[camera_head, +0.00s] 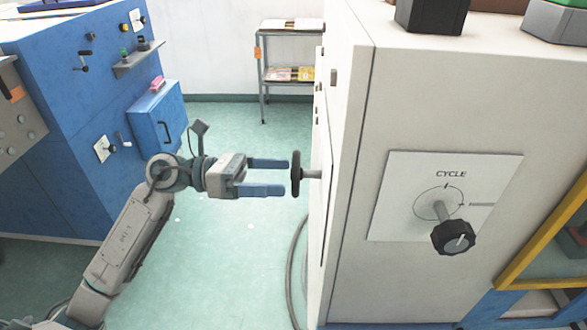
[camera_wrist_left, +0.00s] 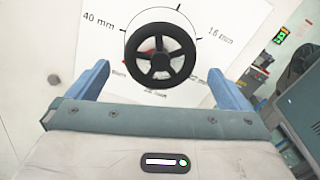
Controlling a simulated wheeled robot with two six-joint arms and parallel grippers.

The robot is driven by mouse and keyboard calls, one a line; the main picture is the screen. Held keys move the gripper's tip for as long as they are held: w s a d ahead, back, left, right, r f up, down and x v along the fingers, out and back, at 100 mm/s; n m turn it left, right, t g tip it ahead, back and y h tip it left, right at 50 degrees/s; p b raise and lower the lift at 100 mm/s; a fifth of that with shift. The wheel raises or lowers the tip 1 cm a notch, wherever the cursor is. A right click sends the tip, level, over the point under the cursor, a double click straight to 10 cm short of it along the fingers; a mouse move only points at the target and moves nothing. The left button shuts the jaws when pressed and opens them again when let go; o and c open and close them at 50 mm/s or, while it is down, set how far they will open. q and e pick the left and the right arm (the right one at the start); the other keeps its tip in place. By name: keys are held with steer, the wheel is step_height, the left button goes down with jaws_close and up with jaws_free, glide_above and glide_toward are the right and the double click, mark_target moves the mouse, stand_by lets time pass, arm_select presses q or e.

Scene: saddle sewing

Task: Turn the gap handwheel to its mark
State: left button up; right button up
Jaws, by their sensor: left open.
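The gap handwheel (camera_head: 296,174) is a dark wheel on a short shaft, sticking out from the left side of the white machine. In the left wrist view the handwheel (camera_wrist_left: 161,55) shows face-on with several spokes. My right gripper is not in view.
A CYCLE plate with a black knob (camera_head: 453,237) is on the machine's front face. A blue cabinet (camera_head: 60,110) stands at left. A grey shelf rack (camera_head: 290,55) stands at the back wall. A cable (camera_head: 290,262) hangs beside the machine. The green floor between is clear.

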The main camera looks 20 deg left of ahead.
mark_target(294, 176)
arm_select(q)
steer(key=shift+p+x, duration=0.7)
steer(key=shift+x, duration=1.35)
